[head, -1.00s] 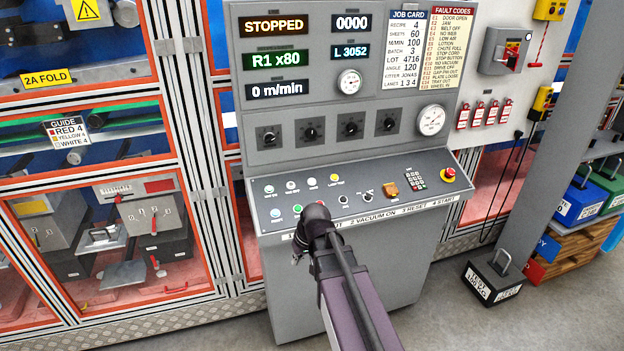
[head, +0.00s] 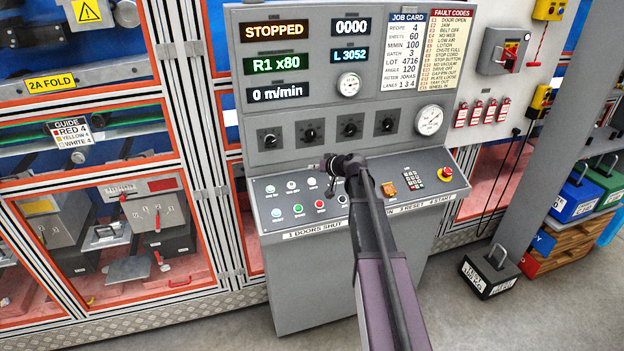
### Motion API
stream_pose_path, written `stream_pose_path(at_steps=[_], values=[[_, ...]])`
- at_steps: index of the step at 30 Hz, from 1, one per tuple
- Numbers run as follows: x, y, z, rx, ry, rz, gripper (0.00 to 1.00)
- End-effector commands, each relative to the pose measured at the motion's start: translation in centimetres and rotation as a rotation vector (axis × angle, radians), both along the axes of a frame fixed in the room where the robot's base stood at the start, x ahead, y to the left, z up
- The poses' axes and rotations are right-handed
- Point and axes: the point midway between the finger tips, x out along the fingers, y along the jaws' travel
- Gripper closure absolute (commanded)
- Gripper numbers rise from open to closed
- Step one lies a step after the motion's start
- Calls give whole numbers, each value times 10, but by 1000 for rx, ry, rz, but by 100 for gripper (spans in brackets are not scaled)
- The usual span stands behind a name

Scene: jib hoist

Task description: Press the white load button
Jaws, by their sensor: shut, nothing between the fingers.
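The sloped console panel (head: 262,200) carries small buttons in two rows. The lower row has a pale teal button (head: 276,212), a green one (head: 298,208) and a red one (head: 320,204). The labels are too small to read, so I cannot tell which is the load button. My gripper (head: 330,190) is shut and empty, just right of the pale upper button. It hides the yellow button; contact with the panel cannot be told.
Dark knobs (head: 310,133) and gauges stand on the upright face above. A black weight (head: 490,273) sits on the floor at right.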

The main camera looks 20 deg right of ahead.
Motion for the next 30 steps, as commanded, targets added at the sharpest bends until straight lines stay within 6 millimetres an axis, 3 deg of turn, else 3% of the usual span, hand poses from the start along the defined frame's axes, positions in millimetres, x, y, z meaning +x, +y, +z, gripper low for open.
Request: stream_pose_path(at_steps=[6,17,30], values=[[11,-14,9,12,-37,-24,100],[11,-14,9,12,-39,-25,100],[18,-14,-9,12,-38,-25,100]])
